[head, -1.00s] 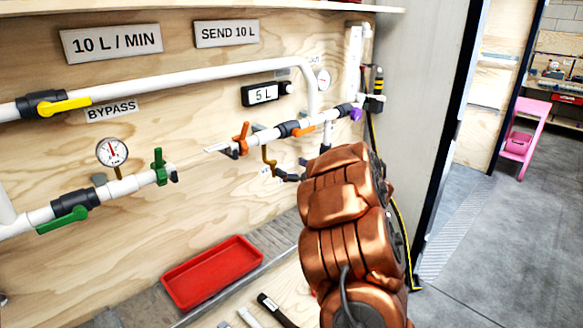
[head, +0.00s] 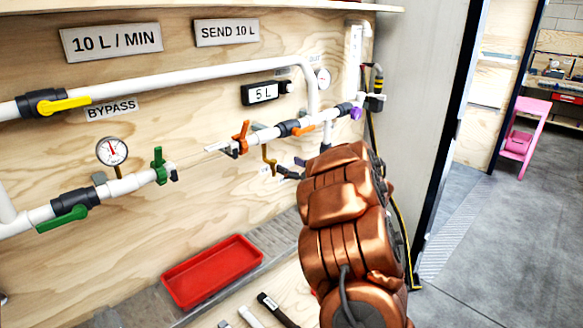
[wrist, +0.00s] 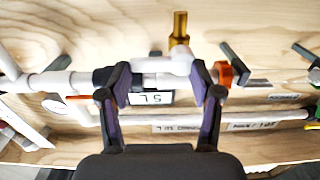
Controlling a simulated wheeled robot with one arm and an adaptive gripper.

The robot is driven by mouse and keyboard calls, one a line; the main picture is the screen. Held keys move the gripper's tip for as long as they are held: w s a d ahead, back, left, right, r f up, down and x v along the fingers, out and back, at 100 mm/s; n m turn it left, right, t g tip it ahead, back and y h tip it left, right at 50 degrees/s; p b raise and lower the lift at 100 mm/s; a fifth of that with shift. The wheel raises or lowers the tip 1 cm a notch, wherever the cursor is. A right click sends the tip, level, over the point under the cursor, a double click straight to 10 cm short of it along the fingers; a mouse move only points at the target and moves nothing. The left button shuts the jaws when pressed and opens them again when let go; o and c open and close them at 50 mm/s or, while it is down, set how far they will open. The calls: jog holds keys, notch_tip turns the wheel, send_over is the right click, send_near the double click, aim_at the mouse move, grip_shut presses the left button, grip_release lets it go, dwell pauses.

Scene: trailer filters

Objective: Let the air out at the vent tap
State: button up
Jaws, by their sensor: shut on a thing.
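The brass vent tap (head: 268,156) hangs under the white pipe, right of an orange handle (head: 241,136) in the head view. In the wrist view, which shows the wall upside down, the brass tap (wrist: 180,30) stands above the fingertips. My gripper (wrist: 161,76) has its two fingers apart, one on each side of a white pipe fitting (wrist: 160,66) beside the tap; the exact contact is unclear. In the head view my copper arm hides most of the gripper, and only dark parts (head: 290,170) show below the pipe.
A red tray (head: 212,270) lies on the bench below. A 5 L display (head: 263,93) sits above the pipe. A green-handled valve (head: 64,218), a gauge (head: 112,151) and a yellow-handled valve (head: 66,104) are at left. Floor is open at right.

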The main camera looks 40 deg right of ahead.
jog(key=shift+n+b, duration=0.3)
jog(key=shift+n, duration=0.1)
jog(key=n+b, duration=0.2)
jog(key=n, duration=0.1)
jog(key=shift+a+r, duration=0.15)
jog(key=shift+r, duration=0.05)
jog(key=n+b, duration=0.2)
jog(key=n, duration=0.1)
jog(key=n+b, duration=0.1)
jog(key=b, duration=0.1)
jog(key=shift+a+r, duration=0.3)
jog(key=shift+a, duration=0.1)
jog(key=n+b, duration=0.3)
jog(key=n, duration=0.1)
jog(key=shift+a+r+n+b, duration=0.15)
jog(key=shift+a+n+b, duration=0.25)
jog(key=shift+a+r+n+b, duration=0.1)
jog(key=shift+a+n+b, duration=0.1)
jog(key=shift+n+b, duration=0.5)
jog(key=shift+a+r+n+b, duration=0.15)
jog(key=shift+n+b, duration=0.35)
jog(key=shift+n, duration=0.4)
jog(key=o, duration=1.1)
jog(key=shift+o, duration=0.2)
